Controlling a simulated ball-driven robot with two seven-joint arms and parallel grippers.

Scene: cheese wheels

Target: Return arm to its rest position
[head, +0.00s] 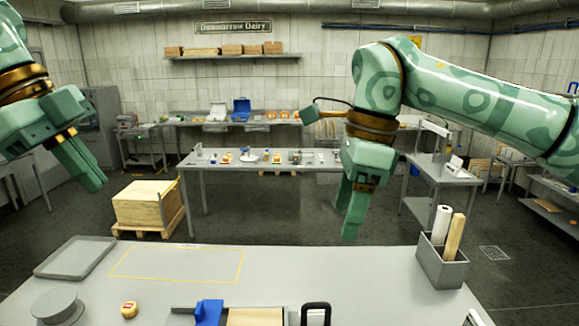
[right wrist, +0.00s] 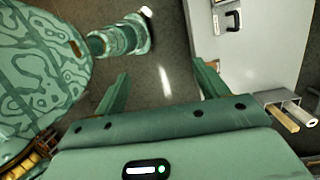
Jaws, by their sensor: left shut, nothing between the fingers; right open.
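My left gripper (head: 92,180) hangs at the left of the head view, above and beyond the bench's left end, its fingers together with nothing between them. My right gripper (head: 347,212) points down over the far edge of the near bench (head: 300,268). In the right wrist view its two fingers (right wrist: 160,88) stand well apart with only floor visible between them. It touches nothing that I can see. My right arm reaches in from the right edge of the head view, bent at the elbow.
On the near bench are a grey tray (head: 75,256), a yellow outline (head: 180,264), a round grey stand (head: 57,306), a small yellow wheel (head: 129,310), a blue object (head: 208,313), a wooden board (head: 257,317) and a black handle (head: 316,308). A grey holder (head: 440,269) stands right.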

